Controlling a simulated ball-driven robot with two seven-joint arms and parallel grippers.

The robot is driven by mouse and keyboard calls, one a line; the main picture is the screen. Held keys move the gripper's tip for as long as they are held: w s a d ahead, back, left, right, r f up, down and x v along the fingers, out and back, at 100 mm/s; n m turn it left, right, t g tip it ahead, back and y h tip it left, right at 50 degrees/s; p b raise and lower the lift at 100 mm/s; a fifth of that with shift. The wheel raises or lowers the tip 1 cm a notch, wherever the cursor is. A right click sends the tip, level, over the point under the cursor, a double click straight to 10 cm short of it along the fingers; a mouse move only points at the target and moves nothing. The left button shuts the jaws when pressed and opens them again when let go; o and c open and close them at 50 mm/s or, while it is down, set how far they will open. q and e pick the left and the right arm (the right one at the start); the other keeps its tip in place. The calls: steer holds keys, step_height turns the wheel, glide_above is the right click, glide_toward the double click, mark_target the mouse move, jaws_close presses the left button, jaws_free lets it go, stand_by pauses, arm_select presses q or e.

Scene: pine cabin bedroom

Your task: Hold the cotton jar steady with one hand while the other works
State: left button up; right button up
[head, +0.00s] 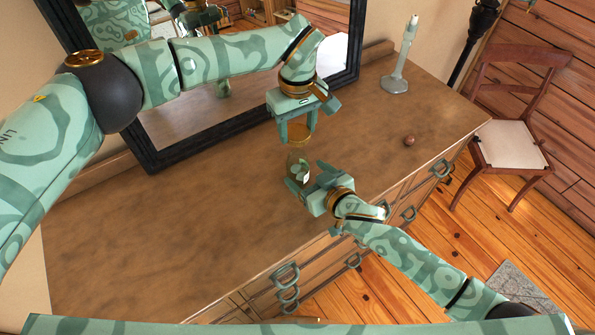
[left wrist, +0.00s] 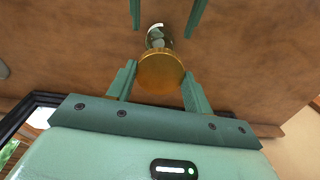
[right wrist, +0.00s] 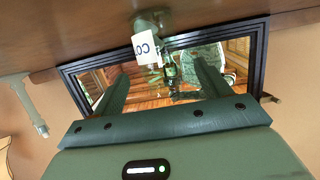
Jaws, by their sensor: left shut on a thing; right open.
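The cotton jar (head: 297,168) is a small clear jar with pale contents, standing on the wooden dresser top (head: 200,220). Its white label (right wrist: 147,48) shows in the right wrist view. My left gripper (head: 297,134) is shut on the round gold lid (left wrist: 160,72), held above the jar and apart from it; the jar's open end (left wrist: 158,38) shows beyond the lid in the left wrist view. My right gripper (head: 307,174) is open, low at the jar, with a finger to either side. I cannot tell whether a finger touches the glass.
A dark-framed mirror (head: 200,110) stands behind the jar along the wall. A pale green candlestick (head: 395,82) and a small brown ball-like thing (head: 409,140) are on the dresser at the right. A chair (head: 505,145) stands beyond its right end. The dresser's left part is clear.

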steer(key=shift+x, duration=2.65)
steer(key=c, duration=1.5)
arm_select(q)
glide_above(298, 151)
steer(key=s, duration=0.2)
steer(key=shift+f, duration=2.45)
steer(key=shift+f, duration=0.9)
steer(key=shift+f, duration=0.5)
steer(key=shift+f, duration=0.1)
arm_select(e)
jaws_close()
arm_select(q)
steer(key=m, duration=0.6)
steer(key=shift+m, duration=0.4)
